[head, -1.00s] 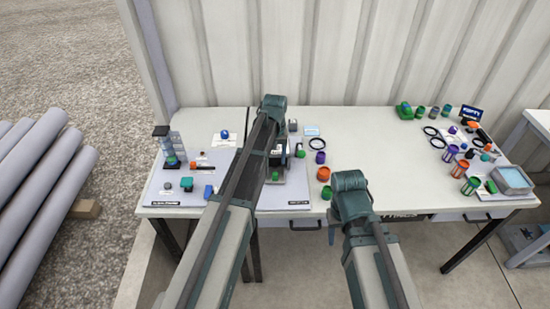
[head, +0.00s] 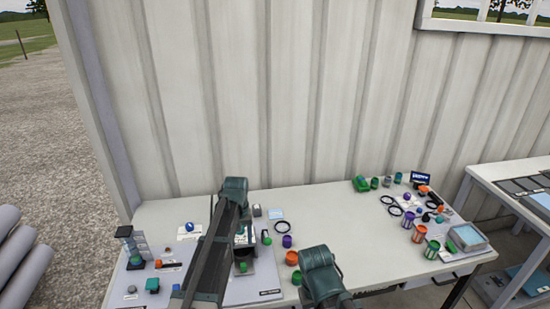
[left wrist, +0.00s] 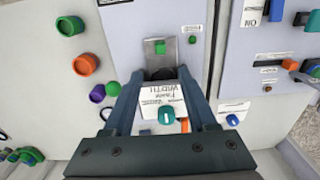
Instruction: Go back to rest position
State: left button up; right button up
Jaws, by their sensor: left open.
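My left gripper (left wrist: 163,78) is open in the left wrist view, with its two fingers spread and nothing held. Beyond and between the fingers I see a white labelled block (left wrist: 163,98) with a teal knob (left wrist: 166,115). A grey plate with a green button (left wrist: 160,47) lies past the fingertips. In the head view my left arm reaches over the left part of the table (head: 330,215) and hides part of the panel there. My right arm's bent joint shows at the bottom middle, but its gripper is out of the picture.
Orange (head: 292,258) and purple (head: 287,241) cups stand right of my left arm. A corrugated wall (head: 300,100) rises behind. Another table (head: 515,190) stands at right. The table's middle is fairly clear.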

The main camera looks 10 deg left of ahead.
pick_arm(q)
jog(key=s+d+m, duration=0.3)
jog(key=s+d, duration=0.3)
jog(key=s, duration=0.6)
jog(key=s+d+m+y, duration=0.1)
jog(key=s+d+m, duration=0.3)
jog(key=s, duration=0.9)
jog(key=d, duration=0.3)
jog(key=shift+d, duration=0.2)
